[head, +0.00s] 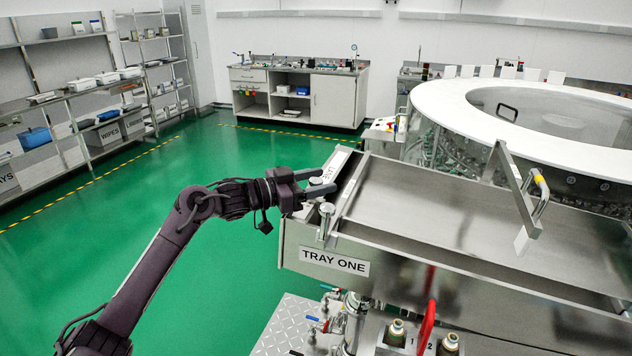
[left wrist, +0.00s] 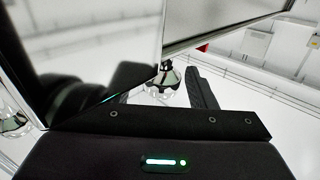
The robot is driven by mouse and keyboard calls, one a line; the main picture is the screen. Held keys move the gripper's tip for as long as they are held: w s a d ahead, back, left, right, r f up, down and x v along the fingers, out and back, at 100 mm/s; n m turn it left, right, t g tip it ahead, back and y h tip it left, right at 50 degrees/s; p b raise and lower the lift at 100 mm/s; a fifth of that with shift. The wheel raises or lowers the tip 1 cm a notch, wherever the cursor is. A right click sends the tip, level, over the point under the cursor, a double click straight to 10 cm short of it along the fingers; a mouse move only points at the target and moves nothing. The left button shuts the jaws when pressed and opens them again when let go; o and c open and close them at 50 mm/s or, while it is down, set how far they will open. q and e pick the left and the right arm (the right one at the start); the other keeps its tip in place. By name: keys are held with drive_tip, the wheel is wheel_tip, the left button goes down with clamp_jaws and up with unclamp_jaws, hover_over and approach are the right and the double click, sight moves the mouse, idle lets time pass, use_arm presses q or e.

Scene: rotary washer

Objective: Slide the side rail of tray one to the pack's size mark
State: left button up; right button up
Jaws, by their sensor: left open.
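Tray one (head: 450,200) is a long sloped metal tray with a TRAY ONE label on its front end. Its side rail (head: 347,192) appears as a metal strip along the tray's left side, with a round metal knob (head: 326,209) at its near end. A second knob (head: 316,181) is just beyond it. My left gripper (head: 317,183) is open at the tray's left edge, its fingers around the second knob; contact is unclear. In the left wrist view a shiny knob (left wrist: 163,88) shows between the open fingers. I cannot make out a size mark. My right gripper is out of view.
A metal bracket with a yellow-grip handle (head: 541,190) stands over the tray's right part. The round washer (head: 440,115) is behind. Valves and a red handle (head: 427,325) are below the tray. Green floor (head: 230,250) left of the tray is clear.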

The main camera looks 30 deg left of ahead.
use_arm(q)
drive_tip(key=shift+s+a, duration=0.1)
drive_tip(key=shift+s, duration=0.05)
drive_tip(key=shift+s+a, duration=0.2)
drive_tip(key=shift+s, duration=0.05)
drive_tip(key=b+v, duration=0.3)
drive_tip(key=v, duration=0.3)
drive_tip(key=shift+f, duration=0.15)
drive_tip(key=shift+s+a+b, duration=0.2)
drive_tip(key=shift+s+b, duration=0.1)
drive_tip(key=shift+s, duration=0.1)
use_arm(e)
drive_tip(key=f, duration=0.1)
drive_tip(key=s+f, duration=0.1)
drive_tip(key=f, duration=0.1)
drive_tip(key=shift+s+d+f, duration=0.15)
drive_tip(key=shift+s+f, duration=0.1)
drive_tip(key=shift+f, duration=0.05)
